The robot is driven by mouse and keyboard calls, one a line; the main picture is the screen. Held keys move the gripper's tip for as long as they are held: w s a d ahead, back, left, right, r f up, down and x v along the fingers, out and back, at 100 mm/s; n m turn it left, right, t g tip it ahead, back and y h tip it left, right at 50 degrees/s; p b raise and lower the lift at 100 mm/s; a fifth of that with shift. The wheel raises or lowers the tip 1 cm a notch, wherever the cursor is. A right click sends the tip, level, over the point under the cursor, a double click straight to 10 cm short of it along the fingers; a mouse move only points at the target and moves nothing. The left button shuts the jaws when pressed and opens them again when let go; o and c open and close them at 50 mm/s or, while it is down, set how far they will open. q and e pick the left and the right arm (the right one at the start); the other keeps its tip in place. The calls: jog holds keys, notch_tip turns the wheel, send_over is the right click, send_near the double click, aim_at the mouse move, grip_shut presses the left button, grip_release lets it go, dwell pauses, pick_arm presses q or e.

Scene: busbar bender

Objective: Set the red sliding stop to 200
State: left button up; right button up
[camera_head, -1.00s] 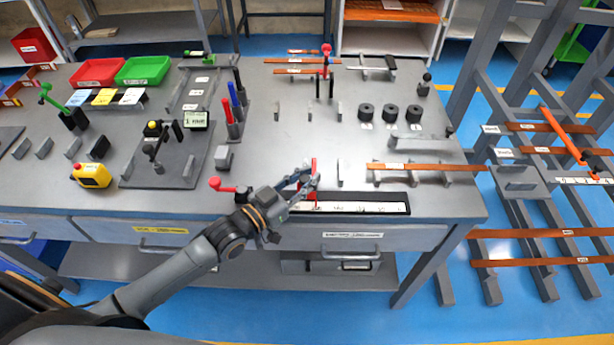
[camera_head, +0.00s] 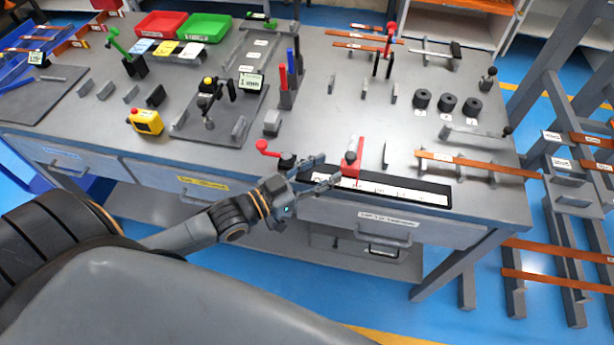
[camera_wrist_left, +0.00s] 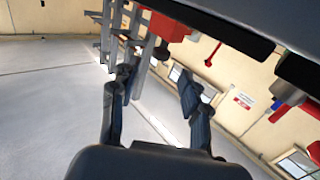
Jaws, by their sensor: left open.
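The red sliding stop (camera_head: 352,157) stands upright at the front edge of the bench, on the left half of a white scale strip in a black frame (camera_head: 436,200). The scale's figures are too small to read. My left gripper (camera_head: 331,170) is open and empty just left of the stop, its fingers pointing toward it. A small gap seems to separate them. In the left wrist view the open fingers (camera_wrist_left: 156,80) have nothing between them, and a red part shows above them; I cannot tell whether it is the stop. My right gripper is not in view.
A red-knobbed lever (camera_head: 268,149) stands just left of the gripper. A thin upright plate (camera_head: 387,154) stands right of the stop, with a copper bar (camera_head: 470,163) on supports beyond. Black cylinders (camera_head: 446,104) stand farther back. The bench behind the stop is mostly clear.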

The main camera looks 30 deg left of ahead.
pick_arm(q)
jog(key=shift+v, duration=2.1)
